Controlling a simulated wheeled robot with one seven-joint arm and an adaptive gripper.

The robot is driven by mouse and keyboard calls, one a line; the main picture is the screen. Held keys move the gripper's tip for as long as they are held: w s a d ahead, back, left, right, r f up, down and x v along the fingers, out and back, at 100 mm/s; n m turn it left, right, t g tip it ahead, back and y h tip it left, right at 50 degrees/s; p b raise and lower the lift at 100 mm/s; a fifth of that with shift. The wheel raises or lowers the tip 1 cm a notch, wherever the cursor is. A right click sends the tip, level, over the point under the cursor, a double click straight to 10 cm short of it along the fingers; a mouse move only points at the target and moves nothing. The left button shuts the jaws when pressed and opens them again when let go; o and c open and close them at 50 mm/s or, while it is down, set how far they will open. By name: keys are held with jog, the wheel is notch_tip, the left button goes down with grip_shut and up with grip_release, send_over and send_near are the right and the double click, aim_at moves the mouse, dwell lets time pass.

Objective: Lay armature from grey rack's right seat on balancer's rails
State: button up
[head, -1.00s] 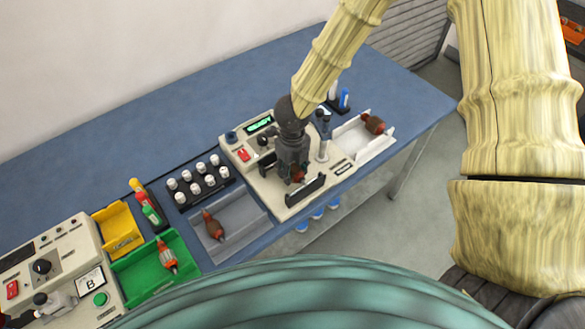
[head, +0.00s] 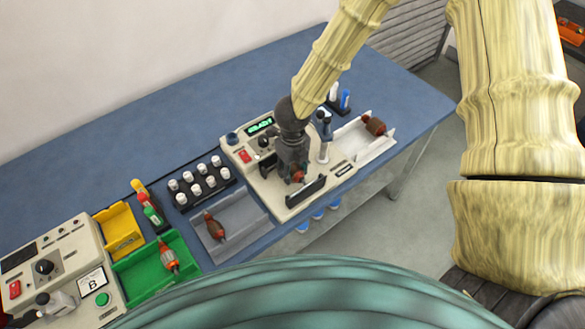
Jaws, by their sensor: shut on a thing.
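My gripper (head: 296,172) points down over the balancer (head: 258,172), a cream machine with a lit green display. It is shut on a reddish-brown armature (head: 299,176), mostly hidden by the fingers. The held armature is at the balancer's dark rails (head: 305,195); I cannot tell whether it touches them. The grey rack (head: 242,218) lies left of the balancer. One brown armature (head: 215,227) sits on its left side, and its right side is empty.
A white tray (head: 352,150) with another armature (head: 375,125) is right of the balancer. A green tray (head: 150,263) with an armature, a yellow bin (head: 119,230), and a black holder of white-capped bottles (head: 202,184) are to the left. The back of the blue table is clear.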

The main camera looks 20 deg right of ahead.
jog(key=shift+f, duration=0.4)
dwell(0.5)
jog(key=o, duration=1.5)
jog(key=shift+c, duration=0.2)
notch_tip(320, 180, up, 12)
